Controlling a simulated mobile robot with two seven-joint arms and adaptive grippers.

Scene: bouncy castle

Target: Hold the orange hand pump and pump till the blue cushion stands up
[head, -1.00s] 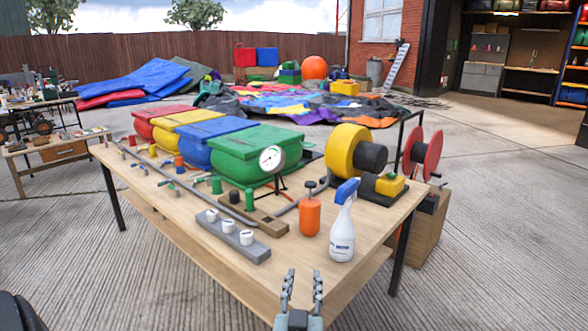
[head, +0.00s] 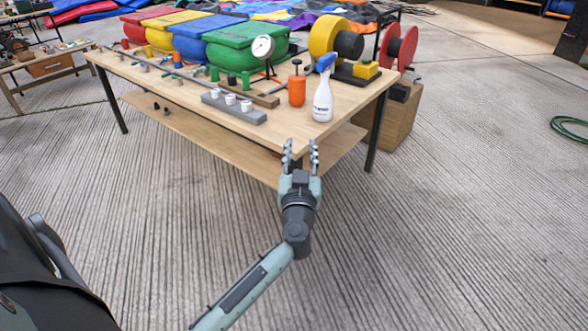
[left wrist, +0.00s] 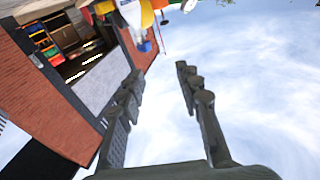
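The orange hand pump (head: 297,92) stands upright on the wooden table (head: 180,113) near its front right corner, its dark plunger handle on top. The blue cushion (head: 205,45) sits in a row at the back of the table, between a yellow one and a green one. It looks plump, partly hidden by the green one. My left gripper (head: 301,150) is at the table's front edge, on the near side of the pump and apart from it. Its fingers are spread and empty; the left wrist view also shows them open (left wrist: 160,85). My right gripper is not in view.
A white spray bottle (head: 322,98) with a blue head stands just right of the pump. A round gauge (head: 262,48) and a grey block with white knobs (head: 235,108) are left of it. A yellow blower (head: 328,38) stands behind. Open concrete floor lies in front.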

